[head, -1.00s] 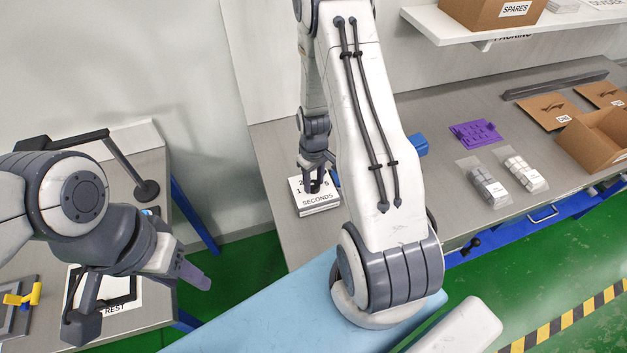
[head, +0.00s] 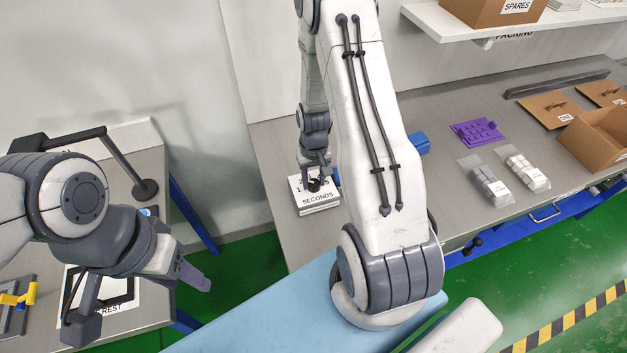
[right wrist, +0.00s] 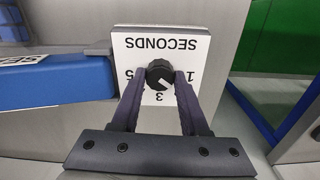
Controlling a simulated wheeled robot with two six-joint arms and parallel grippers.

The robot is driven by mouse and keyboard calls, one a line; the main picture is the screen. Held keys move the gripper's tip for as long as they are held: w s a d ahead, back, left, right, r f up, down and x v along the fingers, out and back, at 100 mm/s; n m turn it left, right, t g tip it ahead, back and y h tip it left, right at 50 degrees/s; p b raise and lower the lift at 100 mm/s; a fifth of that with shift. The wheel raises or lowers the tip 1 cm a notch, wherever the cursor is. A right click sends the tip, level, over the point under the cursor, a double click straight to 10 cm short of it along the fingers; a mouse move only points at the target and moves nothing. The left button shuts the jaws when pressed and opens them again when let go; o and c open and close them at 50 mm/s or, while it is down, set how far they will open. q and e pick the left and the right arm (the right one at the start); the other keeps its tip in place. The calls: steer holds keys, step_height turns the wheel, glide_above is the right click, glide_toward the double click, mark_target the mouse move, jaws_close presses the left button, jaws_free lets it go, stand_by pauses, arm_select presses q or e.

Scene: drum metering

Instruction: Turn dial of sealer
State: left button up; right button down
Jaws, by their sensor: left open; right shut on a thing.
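The sealer's dial is a round black knob (right wrist: 160,74) with a white pointer line, on a white panel (right wrist: 128,47) marked SECONDS. In the right wrist view the panel's print is upside down and the pointer line slants to the lower right. My right gripper (right wrist: 163,80) is shut on the knob, one finger on each side. In the head view the panel (head: 318,205) lies on the grey bench, with my right gripper (head: 316,176) over it. A blue sealer arm (right wrist: 60,82) shows beside the panel. My left gripper (head: 193,274) is open and empty, away from the sealer.
On the grey bench (head: 455,210) lie a purple piece (head: 476,133), clear packs (head: 484,185) and a cardboard box (head: 597,140). A left table holds a black-framed sheet (head: 103,290) and a yellow-handled item (head: 18,298). Green floor lies between the tables.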

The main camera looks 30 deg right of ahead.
mark_target(314, 182)
steer(key=shift+m, duration=1.2)
steer(key=shift+c, duration=2.1)
jaws_free()
steer(key=shift+r, duration=0.1)
step_height(314, 182, up, 10)
steer(key=b, duration=0.2)
steer(key=shift+r, duration=0.15)
